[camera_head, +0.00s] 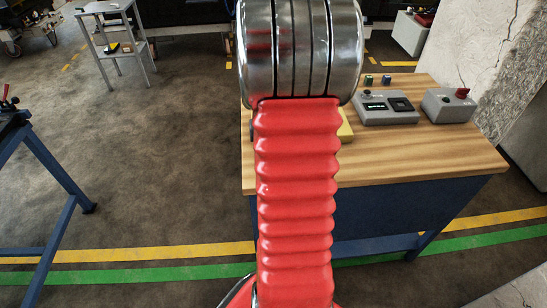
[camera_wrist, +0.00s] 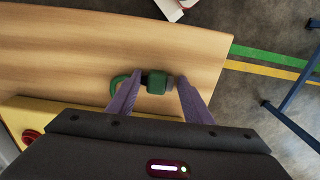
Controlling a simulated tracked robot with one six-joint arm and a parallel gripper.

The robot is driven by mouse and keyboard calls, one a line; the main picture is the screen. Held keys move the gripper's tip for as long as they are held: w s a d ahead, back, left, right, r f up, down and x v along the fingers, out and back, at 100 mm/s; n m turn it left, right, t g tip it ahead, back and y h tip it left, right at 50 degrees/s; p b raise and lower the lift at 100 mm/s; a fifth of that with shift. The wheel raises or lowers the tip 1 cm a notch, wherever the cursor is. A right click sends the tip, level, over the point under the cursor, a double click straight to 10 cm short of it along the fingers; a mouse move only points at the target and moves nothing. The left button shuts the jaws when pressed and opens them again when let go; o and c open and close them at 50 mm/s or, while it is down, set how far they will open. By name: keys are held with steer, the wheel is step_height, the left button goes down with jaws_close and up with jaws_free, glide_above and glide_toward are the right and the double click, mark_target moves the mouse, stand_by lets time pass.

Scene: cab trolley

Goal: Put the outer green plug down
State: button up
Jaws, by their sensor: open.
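In the wrist view a green plug (camera_wrist: 156,84) with a dark end and a curved green piece at its left lies on the wooden table top. My gripper (camera_wrist: 161,76) is open, with one finger on each side of the plug. The left finger is close to the plug and overlaps the curved piece. The right finger is beside its dark end; I cannot tell whether either touches. In the head view my red arm hides the gripper and this plug.
A yellow panel (camera_wrist: 60,109) lies near my gripper. A blue frame (camera_head: 62,185) stands left; floor between is clear.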

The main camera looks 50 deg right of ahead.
step_height(320, 180, up, 12)
stand_by(0.5)
steer(key=shift+a+r, duration=0.1)
stand_by(0.5)
steer(key=w+a+r+n+t, duration=0.1)
steer(key=w+a+r+n, duration=0.2)
steer(key=a, duration=0.7)
steer(key=s+a+r+n+t, duration=0.2)
steer(key=a+n, duration=0.1)
steer(key=a, duration=1)
steer(key=s+a+r+n+t, duration=0.1)
steer(key=s+a+n+t, duration=0.1)
steer(key=a, duration=1.1)
steer(key=shift+s+r+n, duration=0.35)
steer(key=shift+s+n, duration=0.25)
steer(key=shift+n, duration=0.2)
steer(key=shift+c, duration=0.2)
